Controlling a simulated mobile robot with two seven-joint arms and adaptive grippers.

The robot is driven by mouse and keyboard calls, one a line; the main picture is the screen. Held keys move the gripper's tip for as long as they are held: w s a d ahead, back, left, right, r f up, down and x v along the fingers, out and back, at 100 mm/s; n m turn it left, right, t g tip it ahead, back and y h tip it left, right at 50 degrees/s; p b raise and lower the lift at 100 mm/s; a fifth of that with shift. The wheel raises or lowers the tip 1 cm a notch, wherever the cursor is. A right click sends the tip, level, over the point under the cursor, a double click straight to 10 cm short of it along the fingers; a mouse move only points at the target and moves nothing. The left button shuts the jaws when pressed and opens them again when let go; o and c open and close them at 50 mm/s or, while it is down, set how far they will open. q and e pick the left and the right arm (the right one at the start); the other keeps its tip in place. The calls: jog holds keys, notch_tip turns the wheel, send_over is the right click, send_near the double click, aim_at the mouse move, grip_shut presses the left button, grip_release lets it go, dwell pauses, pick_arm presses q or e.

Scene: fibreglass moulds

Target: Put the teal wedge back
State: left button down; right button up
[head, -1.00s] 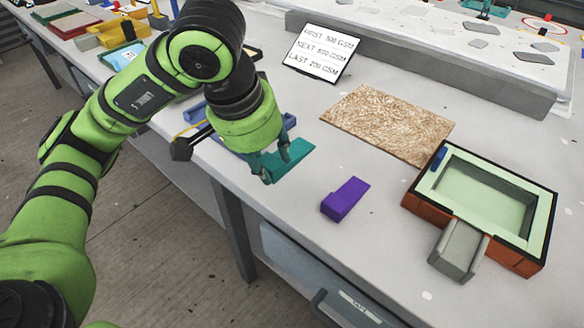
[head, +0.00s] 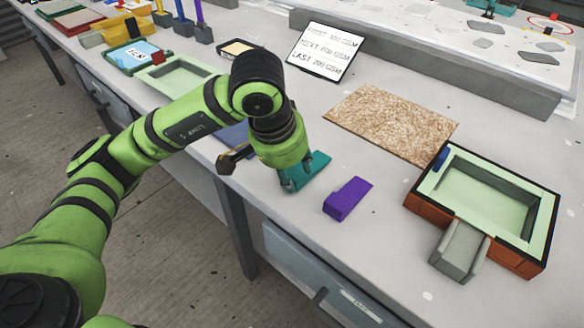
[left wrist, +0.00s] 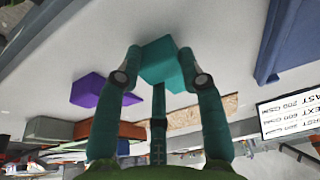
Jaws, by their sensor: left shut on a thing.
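The teal wedge (head: 316,164) is at the bench's front edge side, just left of the purple wedge (head: 347,199). My left gripper (head: 289,186) is shut on it, and the gripper hides its near end. In the left wrist view the teal wedge (left wrist: 160,62) sits between the two fingertips (left wrist: 160,78), with the purple wedge (left wrist: 88,90) apart to its left. I cannot tell whether the teal wedge touches the bench or hangs just above it. My right gripper is not in view.
A blue tray (head: 233,136) lies left of the gripper, partly hidden by my arm. A brown fibre mat (head: 390,122) lies behind the wedges. A framed pale green mould (head: 487,200) with a grey block (head: 459,250) stands right. A text sign (head: 325,51) stands behind.

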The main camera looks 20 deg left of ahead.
pick_arm(q)
jog(key=c, duration=0.7)
grip_release()
jog(key=shift+c, duration=0.2)
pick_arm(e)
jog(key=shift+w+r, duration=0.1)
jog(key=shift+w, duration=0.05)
pick_arm(q)
jog(key=p+v, duration=0.1)
jog(key=v, duration=1.1)
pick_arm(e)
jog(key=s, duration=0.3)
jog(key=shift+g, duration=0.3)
